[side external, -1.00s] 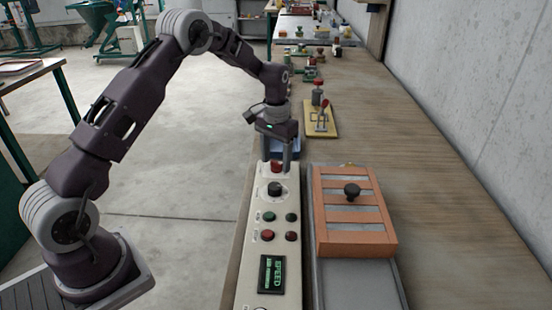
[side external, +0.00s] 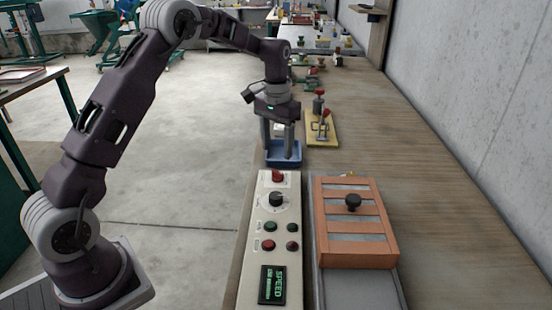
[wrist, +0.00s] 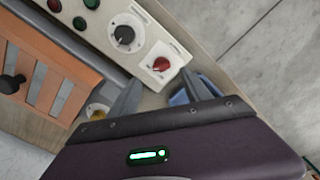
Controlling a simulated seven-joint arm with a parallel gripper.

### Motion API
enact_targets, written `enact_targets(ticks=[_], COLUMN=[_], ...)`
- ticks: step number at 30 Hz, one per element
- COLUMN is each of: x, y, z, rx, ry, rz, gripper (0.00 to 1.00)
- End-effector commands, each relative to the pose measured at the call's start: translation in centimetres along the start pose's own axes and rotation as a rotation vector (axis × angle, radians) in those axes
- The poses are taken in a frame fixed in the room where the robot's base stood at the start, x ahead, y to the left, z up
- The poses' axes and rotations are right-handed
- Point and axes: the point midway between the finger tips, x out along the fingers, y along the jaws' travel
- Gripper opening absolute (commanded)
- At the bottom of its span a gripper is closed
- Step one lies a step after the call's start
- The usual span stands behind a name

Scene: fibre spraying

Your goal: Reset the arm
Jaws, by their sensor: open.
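My gripper (side external: 278,141) is open and empty. Its two fingers point down, apart, over the blue tray (side external: 284,161) beyond the far end of the control panel. In the wrist view my gripper (wrist: 164,98) shows its fingers spread, with the blue tray (wrist: 190,94) partly hidden behind one of them. The cream control panel (side external: 256,207) carries a red switch (side external: 278,177), a black dial (side external: 276,199), green and red buttons and a lit SPEED display (side external: 272,285). The red switch (wrist: 161,64) and black dial (wrist: 124,35) also show in the wrist view, clear of the fingers.
A copper-coloured slatted frame (side external: 357,255) with a black knob (side external: 353,202) lies right of the panel. A yellow-based toggle clamp (side external: 322,128) stands on the wooden bench (side external: 430,190) behind it. The bench's right side is clear, up to a concrete wall.

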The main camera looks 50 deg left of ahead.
Motion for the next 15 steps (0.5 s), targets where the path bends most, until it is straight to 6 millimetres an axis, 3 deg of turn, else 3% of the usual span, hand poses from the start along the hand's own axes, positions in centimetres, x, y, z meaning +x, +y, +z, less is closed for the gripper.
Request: enact_targets(ticks=[2,5,6,9,12,15], x=[-3.7,-9.9,-12.0,-15.7,-17.1,-16.5], y=[1.1,3.2,4.0,5.5,6.3,6.7], z=[1.7,6.6,9.1,16.0,23.2,28.9], rx=[0.010,0.035,0.045,0.074,0.104,0.129], ry=[0.043,0.125,0.161,0.249,0.334,0.406], rz=[0.002,0.008,0.011,0.017,0.025,0.032], gripper=[0.56,0.56,0.56,0.56,0.56,0.56])
